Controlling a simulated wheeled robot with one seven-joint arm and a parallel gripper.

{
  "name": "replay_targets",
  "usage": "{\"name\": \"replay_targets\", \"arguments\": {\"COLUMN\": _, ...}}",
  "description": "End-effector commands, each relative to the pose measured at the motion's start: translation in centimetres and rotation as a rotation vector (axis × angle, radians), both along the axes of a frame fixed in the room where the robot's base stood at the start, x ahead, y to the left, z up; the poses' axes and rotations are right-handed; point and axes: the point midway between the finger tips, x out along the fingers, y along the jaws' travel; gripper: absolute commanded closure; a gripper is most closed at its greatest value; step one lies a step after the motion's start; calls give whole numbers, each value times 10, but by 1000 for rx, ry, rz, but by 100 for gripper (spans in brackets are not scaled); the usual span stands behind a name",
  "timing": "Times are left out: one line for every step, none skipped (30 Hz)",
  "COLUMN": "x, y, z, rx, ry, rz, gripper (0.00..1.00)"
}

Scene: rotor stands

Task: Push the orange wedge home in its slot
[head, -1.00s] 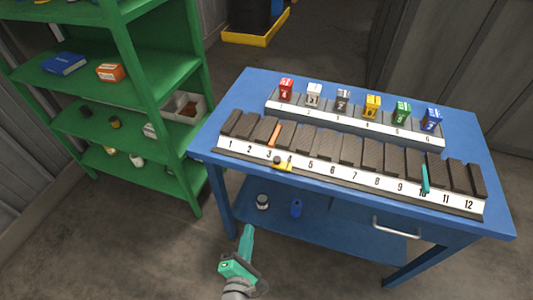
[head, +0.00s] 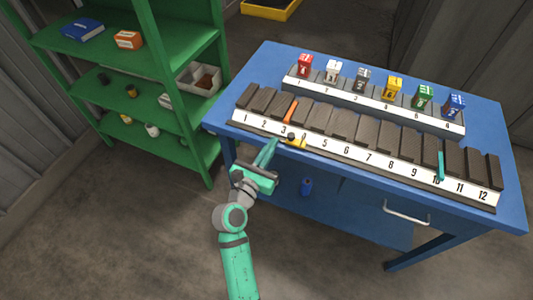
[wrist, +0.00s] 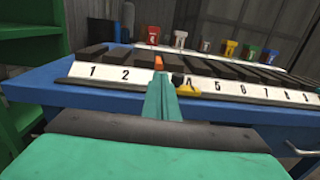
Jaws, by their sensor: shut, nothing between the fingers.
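The orange wedge (head: 290,109) stands in the numbered rack (head: 350,153), between dark blocks near number 3. Its orange end also shows in the wrist view (wrist: 158,63), just beyond my fingertips. My gripper (head: 266,150) is shut and empty, in front of the table's near edge, just short of the rack and below the wedge in the head view. In the wrist view my closed fingers (wrist: 161,95) point toward the wedge and hide the label there. How deep the wedge sits cannot be told.
A yellow item with a black knob (head: 294,140) sits at the rack's front, just right of my fingertips. A teal wedge (head: 441,165) stands near number 10. Coloured numbered blocks (head: 394,88) stand on a rear rack. Green shelves (head: 160,75) are at left.

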Motion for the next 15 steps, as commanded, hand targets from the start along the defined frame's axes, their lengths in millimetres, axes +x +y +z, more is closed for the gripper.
{"name": "replay_targets", "arguments": {"x": 10, "y": -5, "z": 1, "rx": 1, "ry": -1, "rz": -3, "gripper": 100}}
{"name": "replay_targets", "arguments": {"x": 15, "y": -7, "z": 1, "rx": 2, "ry": -2, "rz": -3, "gripper": 100}}
{"name": "replay_targets", "arguments": {"x": 22, "y": -9, "z": 1, "rx": 1, "ry": -1, "rz": -2, "gripper": 100}}
{"name": "replay_targets", "arguments": {"x": 27, "y": -10, "z": 1, "rx": 0, "ry": -2, "rz": -1, "gripper": 100}}
{"name": "replay_targets", "arguments": {"x": 32, "y": -12, "z": 1, "rx": 1, "ry": -1, "rz": -1, "gripper": 100}}
{"name": "replay_targets", "arguments": {"x": 38, "y": -15, "z": 1, "rx": 1, "ry": -1, "rz": -1, "gripper": 100}}
{"name": "replay_targets", "arguments": {"x": 43, "y": -17, "z": 1, "rx": 1, "ry": -1, "rz": -2, "gripper": 100}}
{"name": "replay_targets", "arguments": {"x": 47, "y": -18, "z": 1, "rx": 0, "ry": -1, "rz": -1, "gripper": 100}}
{"name": "replay_targets", "arguments": {"x": 52, "y": -20, "z": 0, "rx": 1, "ry": 0, "rz": -1, "gripper": 100}}
{"name": "replay_targets", "arguments": {"x": 56, "y": -21, "z": 0, "rx": 2, "ry": -1, "rz": 0, "gripper": 100}}
{"name": "replay_targets", "arguments": {"x": 59, "y": -23, "z": 1, "rx": 2, "ry": -1, "rz": 0, "gripper": 100}}
{"name": "replay_targets", "arguments": {"x": 63, "y": -24, "z": 0, "rx": 1, "ry": 0, "rz": 0, "gripper": 100}}
{"name": "replay_targets", "arguments": {"x": 66, "y": -25, "z": 0, "rx": 1, "ry": 0, "rz": 0, "gripper": 100}}
{"name": "replay_targets", "arguments": {"x": 68, "y": -26, "z": 0, "rx": 1, "ry": 0, "rz": 0, "gripper": 100}}
{"name": "replay_targets", "arguments": {"x": 70, "y": -27, "z": 0, "rx": 2, "ry": -1, "rz": 0, "gripper": 100}}
